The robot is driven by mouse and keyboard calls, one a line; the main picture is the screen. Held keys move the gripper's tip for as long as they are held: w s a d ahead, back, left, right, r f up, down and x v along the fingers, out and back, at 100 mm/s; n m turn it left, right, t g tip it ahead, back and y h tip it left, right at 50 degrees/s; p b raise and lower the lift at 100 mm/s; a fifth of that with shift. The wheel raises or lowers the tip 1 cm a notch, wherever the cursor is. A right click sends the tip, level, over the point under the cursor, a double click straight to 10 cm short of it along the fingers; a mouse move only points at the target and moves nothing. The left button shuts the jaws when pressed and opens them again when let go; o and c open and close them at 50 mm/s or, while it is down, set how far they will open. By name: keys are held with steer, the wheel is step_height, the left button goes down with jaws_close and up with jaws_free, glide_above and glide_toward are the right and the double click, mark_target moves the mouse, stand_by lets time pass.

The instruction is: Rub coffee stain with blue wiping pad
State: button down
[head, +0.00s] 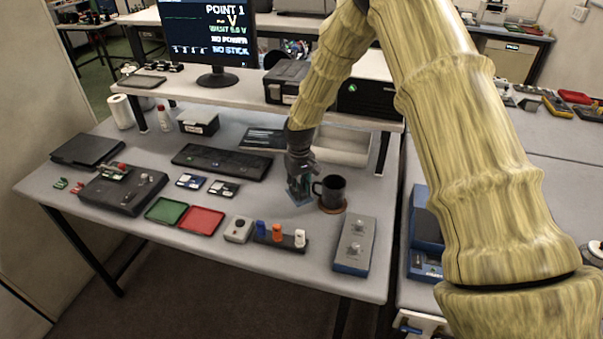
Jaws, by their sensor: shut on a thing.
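My gripper (300,184) points down at the desk, left of a dark mug. It is shut on the blue wiping pad (299,195), which shows as a small teal-blue shape between and below the fingers. The pad is at or very near the desk top; I cannot tell if it touches. I cannot make out a coffee stain; it may be hidden beneath the gripper and pad.
The dark mug (331,189) stands on a brown round coaster (341,209) close to the right of my gripper. A grey-blue box (354,245), a black keyboard (222,161), a green tray (166,211) and a red tray (201,221) lie around. A raised shelf (222,91) runs behind.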

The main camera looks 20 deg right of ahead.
steer(key=shift+a+r+p, duration=0.2)
steer(key=shift+r+p, duration=0.35)
steer(key=shift+r, duration=0.8)
